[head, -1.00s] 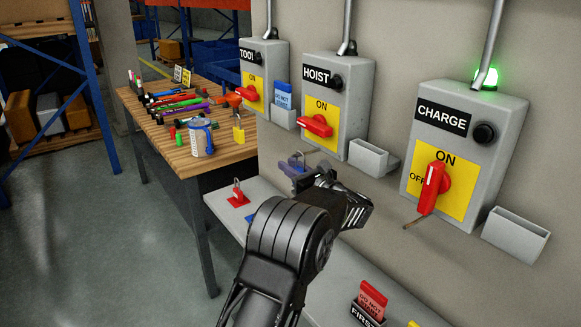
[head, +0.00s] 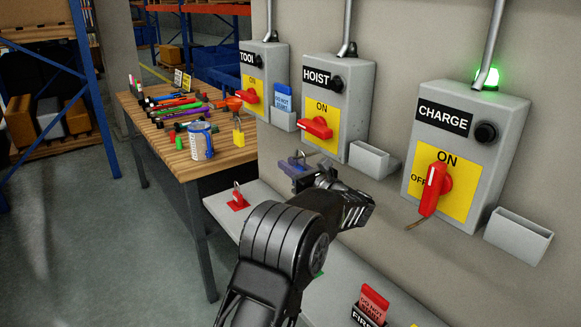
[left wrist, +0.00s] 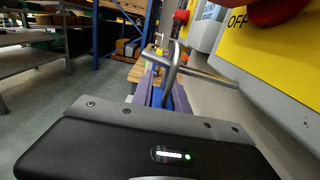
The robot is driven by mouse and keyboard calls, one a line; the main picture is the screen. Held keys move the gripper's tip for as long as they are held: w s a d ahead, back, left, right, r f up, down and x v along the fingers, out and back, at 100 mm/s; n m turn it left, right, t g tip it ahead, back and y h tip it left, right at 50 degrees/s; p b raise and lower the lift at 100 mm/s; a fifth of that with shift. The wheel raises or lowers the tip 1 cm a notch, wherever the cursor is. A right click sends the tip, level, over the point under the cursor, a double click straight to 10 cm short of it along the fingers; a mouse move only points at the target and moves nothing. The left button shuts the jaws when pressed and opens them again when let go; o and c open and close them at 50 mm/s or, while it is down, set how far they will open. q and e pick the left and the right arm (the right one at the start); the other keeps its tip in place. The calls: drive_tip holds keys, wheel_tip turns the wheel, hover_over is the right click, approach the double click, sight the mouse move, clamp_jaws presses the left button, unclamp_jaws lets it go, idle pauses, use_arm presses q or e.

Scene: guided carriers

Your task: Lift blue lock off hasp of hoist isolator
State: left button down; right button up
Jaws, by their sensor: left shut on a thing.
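The blue lock (head: 299,162) is held between the fingers of my left gripper (head: 293,168), which is shut on it just below the hoist isolator (head: 337,100). In the left wrist view its steel shackle (left wrist: 173,66) stands up from between the purple fingers (left wrist: 142,92). The thin metal hasp rod (left wrist: 208,75) reaches from the isolator side to the shackle. I cannot tell whether the shackle is still around the rod or only beside it. My right gripper is not in view.
The tool isolator (head: 265,75) and charge isolator (head: 466,140) flank the hoist. Grey holders (head: 373,160) stick out of the wall. A red lock (head: 238,199) stands on the shelf below. A workbench (head: 172,146) with a mug and several pens is at left.

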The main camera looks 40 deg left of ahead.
use_arm(q)
drive_tip(key=s+a+b, duration=0.2)
drive_tip(key=s+b, duration=0.5)
drive_tip(key=shift+s+r, duration=0.15)
drive_tip(key=shift+r, duration=0.1)
idle(0.7)
drive_tip(key=shift+a, duration=0.1)
idle(0.5)
